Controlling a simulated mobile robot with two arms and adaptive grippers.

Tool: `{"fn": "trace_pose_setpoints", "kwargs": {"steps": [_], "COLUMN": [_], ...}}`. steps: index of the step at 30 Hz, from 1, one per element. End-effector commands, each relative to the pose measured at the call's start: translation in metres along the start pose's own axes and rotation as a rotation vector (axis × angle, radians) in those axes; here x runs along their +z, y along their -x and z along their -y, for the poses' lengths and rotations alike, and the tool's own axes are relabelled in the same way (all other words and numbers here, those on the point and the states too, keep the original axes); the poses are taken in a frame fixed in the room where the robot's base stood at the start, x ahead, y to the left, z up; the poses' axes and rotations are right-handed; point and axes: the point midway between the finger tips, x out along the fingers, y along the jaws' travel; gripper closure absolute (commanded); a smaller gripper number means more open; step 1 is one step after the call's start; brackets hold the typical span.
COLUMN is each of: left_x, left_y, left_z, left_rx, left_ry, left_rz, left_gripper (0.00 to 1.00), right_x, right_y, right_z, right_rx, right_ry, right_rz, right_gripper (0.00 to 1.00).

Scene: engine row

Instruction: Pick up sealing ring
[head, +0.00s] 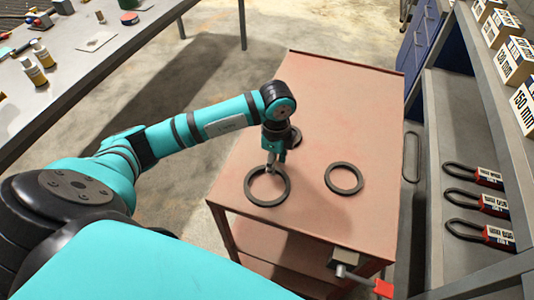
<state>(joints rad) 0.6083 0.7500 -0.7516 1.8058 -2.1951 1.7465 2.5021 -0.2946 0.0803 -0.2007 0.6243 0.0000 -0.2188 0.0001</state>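Dark sealing rings lie flat on the reddish-brown top of a cart (320,105). The largest ring (267,204) is near the cart's front left. A smaller ring (345,192) lies to its right. A third ring (297,139) is behind, partly hidden by my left wrist. My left gripper (270,168) points down at the far rim of the largest ring. Its fingers are small and partly covered, so I cannot tell whether they touch or grip the rim. My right gripper is out of view.
A grey shelf unit on the right holds packaged belts (490,203) and size-labelled boxes (515,60). A workbench (110,55) with bottles stands at left. The cart's back half is clear.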

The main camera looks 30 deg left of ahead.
Motion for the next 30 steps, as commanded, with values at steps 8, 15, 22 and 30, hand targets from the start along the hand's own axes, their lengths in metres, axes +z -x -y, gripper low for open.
{"fn": "trace_pose_setpoints", "kwargs": {"steps": [8,15,22,30], "left_x": [-0.0002,-0.0001,0.0000,0.0000], "left_y": [-0.0126,-0.0122,-0.0120,-0.0117], "left_z": [-0.0002,-0.0001,0.0000,0.0001], "left_rx": [0.000,-0.001,-0.001,-0.001], "left_ry": [0.000,0.000,0.000,0.000], "left_rz": [0.000,0.000,0.000,0.000], "left_gripper": [0.63,0.84,1.00,1.00], "right_x": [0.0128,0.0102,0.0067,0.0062], "right_y": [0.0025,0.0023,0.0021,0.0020], "right_z": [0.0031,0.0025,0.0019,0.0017], "right_rx": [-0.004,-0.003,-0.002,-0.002], "right_ry": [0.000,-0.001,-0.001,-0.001], "right_rz": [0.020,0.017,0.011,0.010], "right_gripper": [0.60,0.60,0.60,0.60]}}
